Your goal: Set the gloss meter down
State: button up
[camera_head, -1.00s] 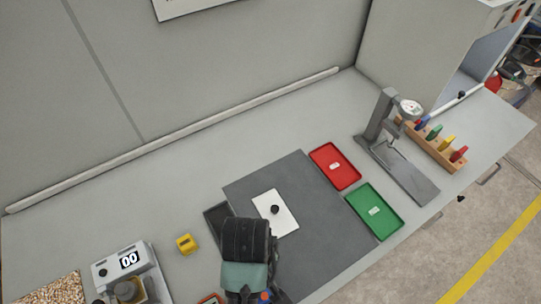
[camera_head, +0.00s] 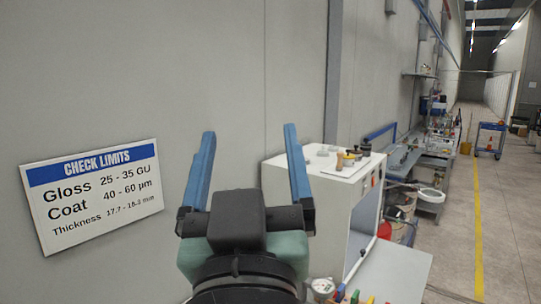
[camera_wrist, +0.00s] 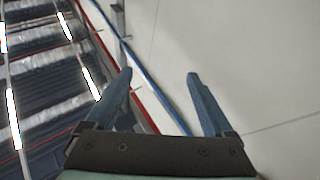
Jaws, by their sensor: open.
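My gripper (camera_head: 249,131) is raised in front of the grey wall in the head view, its two blue fingers pointing up and spread wide. Nothing is between the fingers. In the wrist view, my gripper (camera_wrist: 158,73) also shows both fingers apart and empty, with the wall and the ceiling structure beyond. I cannot make out the gloss meter in either current view. Most of the worktop is out of sight below the head view.
A check limits sign (camera_head: 95,193) hangs on the wall at left. A pale cabinet (camera_head: 318,208) stands right of my gripper, with small containers on top. A dial gauge (camera_head: 322,287) shows at the bottom edge. An aisle (camera_head: 480,220) runs away at right.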

jog(key=s+d+r+m+t+h, duration=0.1)
jog(key=s+d+r+t, duration=0.1)
jog(key=s+r+t, duration=0.2)
notch_tip(320, 180, up, 5)
jog(key=s, duration=0.3)
jog(key=shift+m, duration=0.4)
jog(key=shift+f, duration=0.1)
